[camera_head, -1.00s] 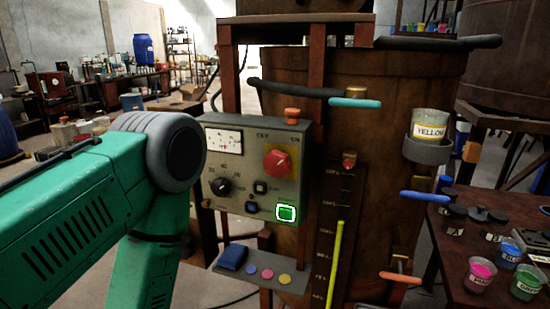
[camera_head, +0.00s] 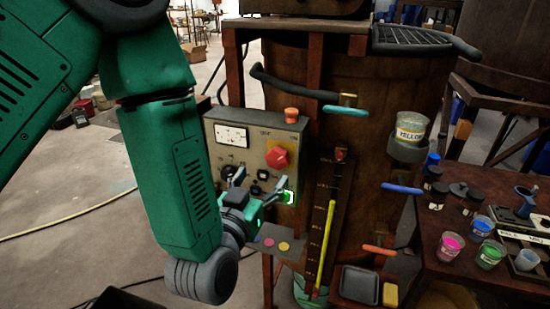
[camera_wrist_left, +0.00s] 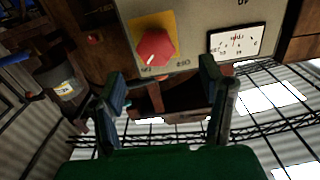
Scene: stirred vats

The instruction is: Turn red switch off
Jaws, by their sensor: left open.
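The red switch (camera_head: 277,157) is a red rotary knob on the grey control panel (camera_head: 236,165). In the left wrist view, which shows the panel turned over, the red switch (camera_wrist_left: 155,47) sits on a yellow plate with a small pale mark at the knob's lower left. My left gripper (camera_head: 260,180) is open in front of the panel, just below the knob in the head view. In the left wrist view my gripper (camera_wrist_left: 163,78) has its fingers spread, with nothing between them. No contact with the knob shows. My right gripper is not in view.
The panel also carries a white meter (camera_head: 231,136), a black dial, a lit green button (camera_head: 289,197) and an orange button on top (camera_head: 291,115). A brown vat (camera_head: 370,150) with coloured handles stands to the right. A table with paint cups (camera_head: 490,255) is at far right.

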